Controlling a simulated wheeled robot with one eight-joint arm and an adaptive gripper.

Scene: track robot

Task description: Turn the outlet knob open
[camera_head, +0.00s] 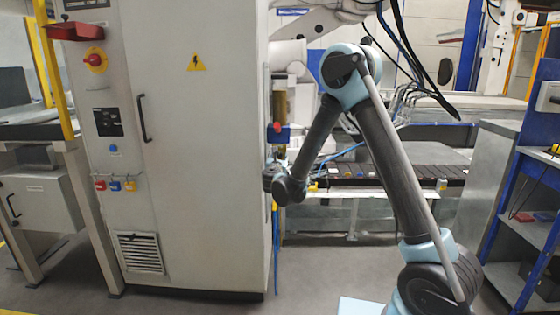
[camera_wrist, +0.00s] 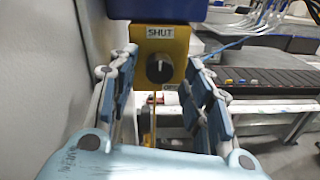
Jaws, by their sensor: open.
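The outlet knob (camera_wrist: 159,68) is a round black knob on a yellow plate (camera_wrist: 178,45) in the wrist view. A label reading "SHUT" (camera_wrist: 159,32) sits above it, and a dark blue box is over the plate. My gripper (camera_wrist: 163,75) is open, with one finger on each side of the plate and the knob between them in the picture. No contact with the knob shows. In the head view my arm reaches to the right side of the grey cabinet, and the knob cannot be made out there.
The grey cabinet (camera_head: 200,150) stands close on the left, with a red knob (camera_head: 95,60) and a black door handle (camera_head: 142,118) on its front. A dark slatted conveyor (camera_head: 400,175) lies behind. A blue shelf (camera_head: 520,200) is at right. Floor in front is clear.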

